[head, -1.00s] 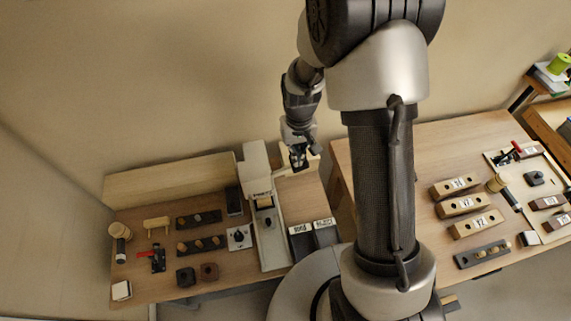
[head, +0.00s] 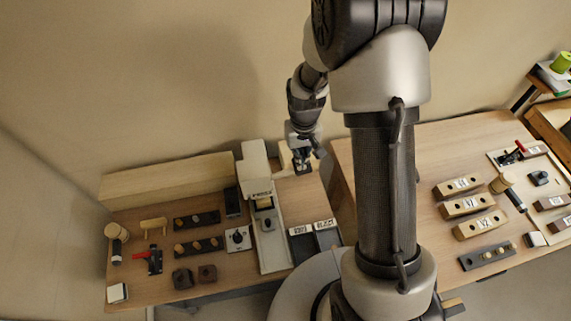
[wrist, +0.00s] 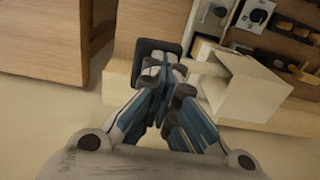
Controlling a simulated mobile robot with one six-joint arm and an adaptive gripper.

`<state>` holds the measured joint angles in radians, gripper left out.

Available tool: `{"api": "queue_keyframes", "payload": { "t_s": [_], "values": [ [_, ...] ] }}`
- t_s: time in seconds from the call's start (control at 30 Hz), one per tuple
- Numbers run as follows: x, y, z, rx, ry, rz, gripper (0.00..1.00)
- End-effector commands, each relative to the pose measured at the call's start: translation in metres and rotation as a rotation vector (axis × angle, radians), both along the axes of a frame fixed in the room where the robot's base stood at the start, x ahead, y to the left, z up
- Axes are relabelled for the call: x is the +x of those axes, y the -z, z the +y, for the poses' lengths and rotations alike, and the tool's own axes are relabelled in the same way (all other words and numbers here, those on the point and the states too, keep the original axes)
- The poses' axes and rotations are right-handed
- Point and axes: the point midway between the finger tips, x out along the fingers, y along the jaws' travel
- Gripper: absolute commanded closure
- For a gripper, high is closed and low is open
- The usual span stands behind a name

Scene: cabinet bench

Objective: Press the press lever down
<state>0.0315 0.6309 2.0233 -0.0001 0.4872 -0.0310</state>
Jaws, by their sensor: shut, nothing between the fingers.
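The press is a pale upright machine (head: 253,160) on the left bench; it also shows in the wrist view (wrist: 245,88). In the wrist view the closed fingertips (wrist: 172,73) overlap the dark pad's lower edge. I cannot tell whether they touch it. In the head view my gripper hides most of the lever.
Dark blocks with pegs (head: 197,218), a white dial box (head: 238,238) and a red-handled clamp (head: 153,258) stand left of the press. Two labelled dark bins (head: 301,243) stand right of it. A second bench (head: 400,160) lies right, across a gap.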

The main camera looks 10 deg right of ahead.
Motion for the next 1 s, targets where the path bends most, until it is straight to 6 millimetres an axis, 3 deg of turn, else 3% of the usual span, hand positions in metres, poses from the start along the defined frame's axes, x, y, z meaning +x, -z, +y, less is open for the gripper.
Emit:
{"api": "queue_keyframes", "payload": {
  "t_s": [0.1,0.57,1.0],
  "values": [
    [-0.001,0.008,-0.002,0.0,0.0,0.002,1.0],
    [-0.001,0.008,-0.002,0.0,0.0,0.002,1.0],
    [-0.001,0.03,-0.007,0.0,0.0,0.002,1.0]
  ]
}}
